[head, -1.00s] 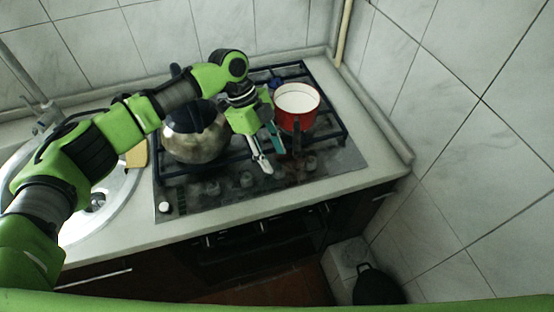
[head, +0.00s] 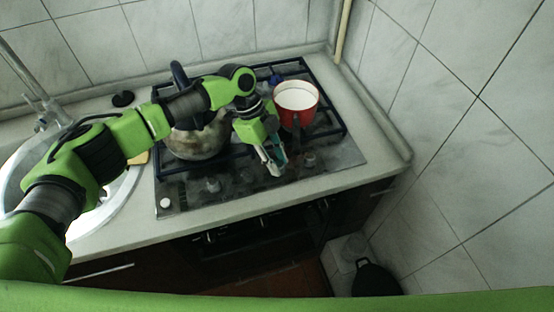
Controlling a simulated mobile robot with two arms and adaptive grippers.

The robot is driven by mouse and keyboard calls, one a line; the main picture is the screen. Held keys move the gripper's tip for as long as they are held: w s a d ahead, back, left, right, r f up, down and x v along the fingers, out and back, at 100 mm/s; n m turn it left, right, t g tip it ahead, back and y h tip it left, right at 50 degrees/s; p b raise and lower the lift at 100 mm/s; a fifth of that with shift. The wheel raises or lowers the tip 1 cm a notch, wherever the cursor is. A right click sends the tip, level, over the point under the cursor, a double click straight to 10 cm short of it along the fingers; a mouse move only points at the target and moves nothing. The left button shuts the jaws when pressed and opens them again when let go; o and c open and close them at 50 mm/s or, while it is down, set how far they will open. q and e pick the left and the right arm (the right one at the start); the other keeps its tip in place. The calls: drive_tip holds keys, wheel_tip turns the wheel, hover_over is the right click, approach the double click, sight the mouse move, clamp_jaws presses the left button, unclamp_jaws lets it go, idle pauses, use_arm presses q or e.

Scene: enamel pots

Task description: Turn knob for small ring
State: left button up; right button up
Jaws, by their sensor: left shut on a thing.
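The hob (head: 330,158) is a dark panel with a row of knobs along its front. One dark knob (head: 213,185) and another dark knob (head: 309,159) show clear of the gripper. My left gripper (head: 275,168) points down at the front row, right of the middle, with its fingers closed on a hob knob. That knob is mostly hidden between the fingers. I cannot tell from here which ring it belongs to or how far it is turned. My right gripper is not in view.
A red pot (head: 296,97) with a white inside stands on the back right, its dark handle close to my gripper. A metal kettle (head: 195,146) stands on the left, partly behind my arm. A sink (head: 110,205) lies left. A tiled wall (head: 460,130) closes the right.

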use_arm(q)
drive_tip(key=shift+s+r+n+t+p, duration=0.1)
drive_tip(key=shift+r+n+t+p, duration=0.15)
drive_tip(key=shift+n+p, duration=0.9)
drive_tip(key=n+t+p, duration=0.1)
drive_tip(key=n+p, duration=0.2)
drive_tip(key=n+t+p, duration=0.1)
drive_tip(key=n+p, duration=0.2)
drive_tip(key=n+t+p, duration=0.1)
drive_tip(key=n+p, duration=0.2)
drive_tip(key=shift+s+t+p, duration=0.25)
drive_tip(key=shift+t+p, duration=0.1)
drive_tip(key=shift+d+f+n+t+y+p, duration=0.15)
drive_tip(key=shift+n+t+y+p, duration=0.2)
drive_tip(key=shift+n+p, duration=0.65)
drive_tip(key=shift+n+t+y, duration=0.35)
drive_tip(key=shift+n+t, duration=0.1)
drive_tip(key=shift+n, duration=1.3)
drive_tip(key=o, duration=1.1)
drive_tip(key=shift+f, duration=0.1)
